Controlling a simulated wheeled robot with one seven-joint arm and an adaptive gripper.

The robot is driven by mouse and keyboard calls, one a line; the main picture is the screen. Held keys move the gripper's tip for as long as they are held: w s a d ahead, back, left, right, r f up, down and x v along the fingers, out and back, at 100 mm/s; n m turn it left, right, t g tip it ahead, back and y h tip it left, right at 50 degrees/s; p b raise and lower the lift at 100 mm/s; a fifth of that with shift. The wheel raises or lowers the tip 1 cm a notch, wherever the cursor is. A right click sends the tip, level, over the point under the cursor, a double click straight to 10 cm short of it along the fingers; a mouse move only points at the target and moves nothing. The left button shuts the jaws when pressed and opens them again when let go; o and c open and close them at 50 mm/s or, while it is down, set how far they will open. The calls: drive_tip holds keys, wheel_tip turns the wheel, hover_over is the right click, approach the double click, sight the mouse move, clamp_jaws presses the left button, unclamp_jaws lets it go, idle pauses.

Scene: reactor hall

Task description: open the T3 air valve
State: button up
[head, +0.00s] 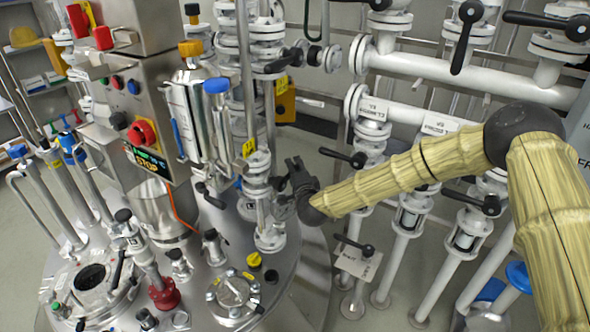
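I cannot say for sure which valve is T3, as the tags are too small to read. A white flanged vertical pipe (259,164) stands on the steel vessel lid, with a small yellow tag (249,147) on it. Another yellow tag (281,85) hangs higher up, near a black handle (283,61).
The round steel vessel lid (215,265) carries several fittings and a red handwheel (163,294). A control box with a red knob (142,132) stands left. White pipes with black-handled valves (346,157) crowd the right, close beneath my arm. Grey floor shows at far left.

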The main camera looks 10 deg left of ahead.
drive_tip(key=shift+w+a, duration=0.1)
drive_tip(key=shift+w, duration=0.1)
clamp_jaws()
idle(0.3)
